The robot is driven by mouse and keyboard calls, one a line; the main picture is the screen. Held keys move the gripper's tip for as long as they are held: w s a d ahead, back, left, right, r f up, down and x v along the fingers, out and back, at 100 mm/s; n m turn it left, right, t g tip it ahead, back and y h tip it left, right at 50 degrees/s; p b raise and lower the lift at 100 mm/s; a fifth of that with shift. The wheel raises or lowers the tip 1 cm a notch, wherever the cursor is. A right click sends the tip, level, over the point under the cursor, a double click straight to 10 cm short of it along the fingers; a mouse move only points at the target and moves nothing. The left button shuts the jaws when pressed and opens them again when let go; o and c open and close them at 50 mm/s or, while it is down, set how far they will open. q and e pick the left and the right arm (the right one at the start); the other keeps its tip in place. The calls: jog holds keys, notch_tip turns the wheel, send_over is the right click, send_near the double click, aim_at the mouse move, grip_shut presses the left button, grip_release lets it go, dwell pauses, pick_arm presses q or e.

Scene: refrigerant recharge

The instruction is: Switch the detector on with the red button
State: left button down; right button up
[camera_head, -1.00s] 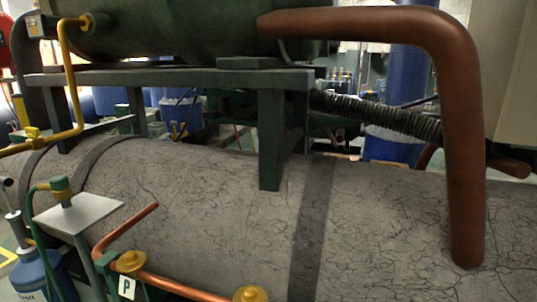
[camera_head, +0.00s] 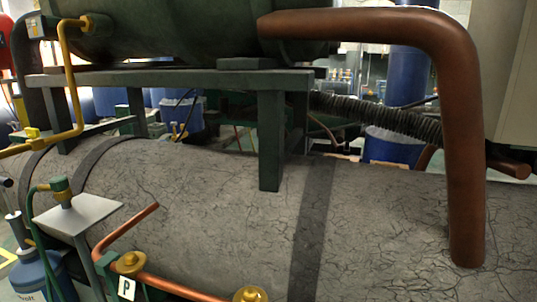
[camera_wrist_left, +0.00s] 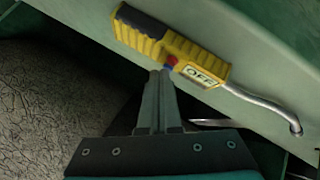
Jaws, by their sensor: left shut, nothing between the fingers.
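In the left wrist view, the yellow detector (camera_wrist_left: 150,38) lies along a pale green surface, with a dark end at its upper left and a bent metal probe at its right. Its label (camera_wrist_left: 201,75) reads OFF. The red button (camera_wrist_left: 171,60) shows on its near edge, with a small blue spot beside it. My left gripper (camera_wrist_left: 160,76) is shut and empty, its fingertips right by the button. I cannot tell whether they touch it. I cannot make out the detector or either gripper in the head view.
A large grey cracked cylinder (camera_head: 230,215) fills the head view's foreground. A green frame (camera_head: 271,140) stands on it under a dark tank (camera_head: 180,35). A thick copper pipe (camera_head: 464,150) rises at right. A blue bottle (camera_head: 38,275) and a small grey plate (camera_head: 78,217) stand at lower left.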

pick_arm(q)
jog(key=shift+f, duration=0.1)
jog(key=shift+f, duration=0.45)
dwell(0.5)
jog(key=shift+r+p, duration=0.6)
